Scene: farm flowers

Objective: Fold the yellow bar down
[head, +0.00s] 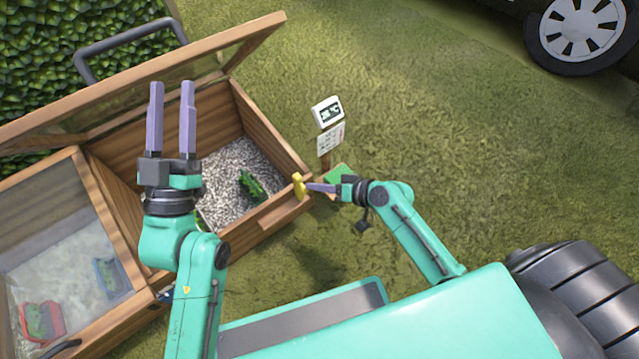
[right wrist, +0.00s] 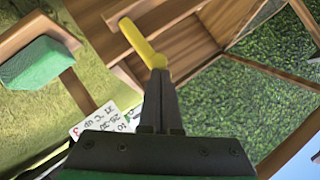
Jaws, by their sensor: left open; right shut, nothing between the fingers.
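The yellow bar (head: 298,186) is at the front right corner of the wooden planter box. In the right wrist view the yellow bar (right wrist: 142,42) slants up and left from just beyond my fingertips. My right gripper (head: 310,187) is shut and empty, its tips at the bar; in the right wrist view its fingers (right wrist: 158,78) overlap the bar's lower end, and I cannot tell if they touch it. My left gripper (head: 172,86) is open and empty, raised over the planter, fingers pointing away from me.
The planter's right compartment has its glazed lid (head: 150,65) raised and holds gravel (head: 225,175) with a green plant (head: 254,187). The left compartment's lid (head: 60,215) is closed over small trays. A sign post with a display (head: 327,112) stands just right of the box. Open grass lies farther right.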

